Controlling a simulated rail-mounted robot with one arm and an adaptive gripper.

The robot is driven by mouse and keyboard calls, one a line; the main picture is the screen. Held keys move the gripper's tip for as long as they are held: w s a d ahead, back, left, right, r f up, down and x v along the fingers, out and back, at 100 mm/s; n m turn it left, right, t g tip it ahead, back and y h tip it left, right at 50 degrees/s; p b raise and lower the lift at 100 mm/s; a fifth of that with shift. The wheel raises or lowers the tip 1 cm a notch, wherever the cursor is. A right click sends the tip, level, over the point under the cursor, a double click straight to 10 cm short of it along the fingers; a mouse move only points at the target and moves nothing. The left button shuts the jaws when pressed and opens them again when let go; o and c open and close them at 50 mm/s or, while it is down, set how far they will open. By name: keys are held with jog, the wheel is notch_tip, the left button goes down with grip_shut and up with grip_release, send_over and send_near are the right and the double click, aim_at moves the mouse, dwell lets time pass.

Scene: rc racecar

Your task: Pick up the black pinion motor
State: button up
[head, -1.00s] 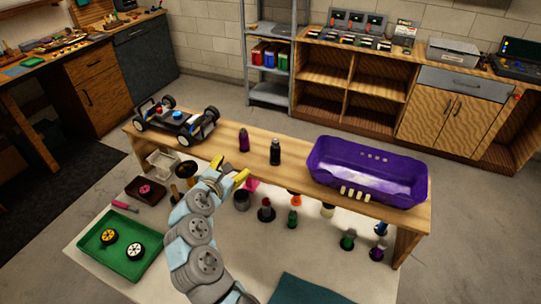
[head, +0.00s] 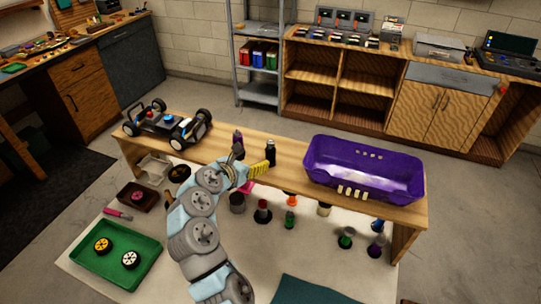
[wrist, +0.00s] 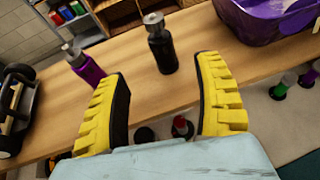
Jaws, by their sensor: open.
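The black pinion motor (head: 270,152) stands upright on the wooden shelf, a dark cylinder with a light metal top. In the wrist view the black motor (wrist: 162,48) stands beyond and between my two yellow fingertips, apart from both. My gripper (head: 252,165) is open and empty at the shelf's front edge, short of the motor; its yellow fingers (wrist: 165,95) are spread wide. A purple motor (wrist: 84,66) of similar shape stands to the left of the black one, beyond the left finger. In the head view the purple motor (head: 238,138) is partly hidden by my gripper.
A car chassis (head: 168,126) with wheels stands at the left end. The shelf between motor and shell is clear.

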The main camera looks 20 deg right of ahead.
aim_at(268, 153)
jog(key=shift+p+x, duration=0.35)
jog(key=shift+x, duration=4.8)
jog(key=shift+w+d+f, duration=0.1)
jog(key=shift+d+f, duration=0.1)
grip_shut()
